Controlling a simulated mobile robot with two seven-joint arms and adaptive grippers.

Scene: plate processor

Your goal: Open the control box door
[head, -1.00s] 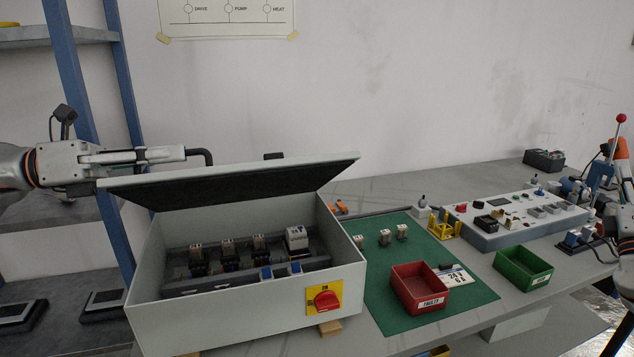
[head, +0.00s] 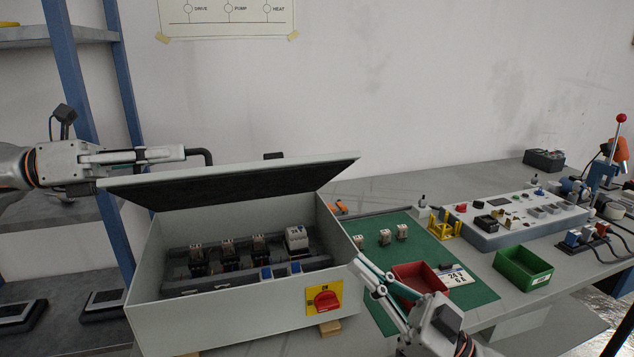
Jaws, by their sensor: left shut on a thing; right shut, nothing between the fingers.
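The control box (head: 220,318) is a light grey case on the bench with a red rotary switch (head: 324,300) on a yellow plate on its front. Its door (head: 230,180) is tilted up and open, hinged at the back, with a dark inner lining. Several relay-like parts sit on rails inside. My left gripper (head: 183,153) is shut on the black door handle (head: 203,154) at the door's upper left. My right gripper (head: 360,262) is shut and empty, just right of the box's front right corner, in front of the red bin.
A red bin (head: 414,270) and small parts lie on a green mat (head: 474,287), partly hidden by my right arm. A green bin (head: 523,269) and a control panel (head: 520,220) stand to the right. A blue post (head: 87,110) rises behind my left arm.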

